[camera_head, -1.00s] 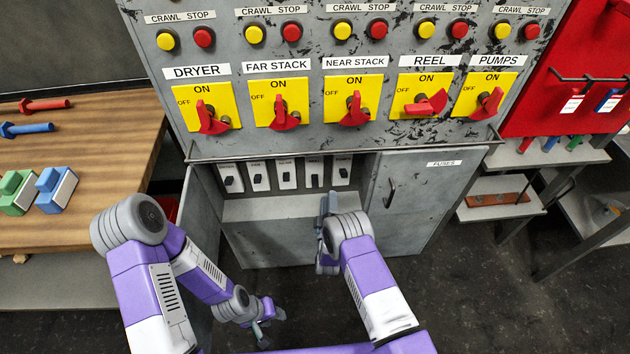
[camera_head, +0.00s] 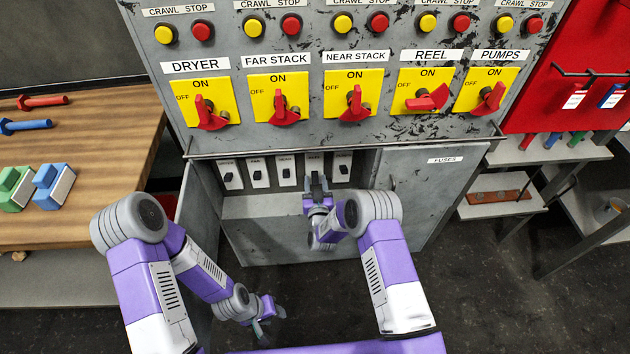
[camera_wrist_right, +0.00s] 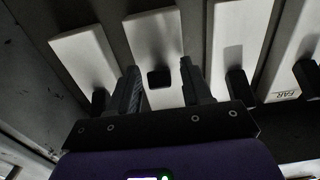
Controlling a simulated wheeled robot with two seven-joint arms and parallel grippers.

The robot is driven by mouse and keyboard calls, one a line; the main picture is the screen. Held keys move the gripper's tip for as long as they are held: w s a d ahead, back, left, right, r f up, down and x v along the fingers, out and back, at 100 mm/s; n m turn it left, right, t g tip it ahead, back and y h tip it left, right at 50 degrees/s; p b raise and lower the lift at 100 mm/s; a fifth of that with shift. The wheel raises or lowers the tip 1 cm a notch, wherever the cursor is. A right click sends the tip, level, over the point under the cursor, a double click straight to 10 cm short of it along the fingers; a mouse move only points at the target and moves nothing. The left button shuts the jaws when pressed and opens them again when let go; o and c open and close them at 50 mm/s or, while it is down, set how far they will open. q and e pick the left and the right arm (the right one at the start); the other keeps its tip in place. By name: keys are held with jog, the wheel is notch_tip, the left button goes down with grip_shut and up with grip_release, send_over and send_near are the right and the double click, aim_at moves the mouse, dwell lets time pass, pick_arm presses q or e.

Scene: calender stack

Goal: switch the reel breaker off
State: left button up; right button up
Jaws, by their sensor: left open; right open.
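The reel breaker (camera_head: 314,157) is the fourth white plate from the left in the recess under the panel, mostly covered by my right gripper (camera_head: 317,183). In the right wrist view it is the white plate (camera_wrist_right: 152,36) with a dark toggle (camera_wrist_right: 158,77). My right gripper (camera_wrist_right: 160,85) is open, with one finger on each side of that toggle; I cannot tell whether they touch it. The toggle sits slightly higher in this picture than its neighbours. My left gripper (camera_head: 269,325) is open and empty, low over the floor by the cabinet.
The near breaker (camera_head: 286,172) and the pumps breaker (camera_head: 342,168) flank it closely. A rail (camera_head: 420,146) runs above the recess, below the red rotary switches. A closed fuses door (camera_head: 428,195) is at right, an open door at left. A wooden bench (camera_head: 90,150) stands left.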

jog(key=shift+w, duration=1)
jog(key=shift+c, duration=0.2)
grip_shut()
jog(key=shift+f, duration=0.1)
jog(key=shift+t, duration=0.3)
jog(key=shift+o, duration=0.2)
grip_release()
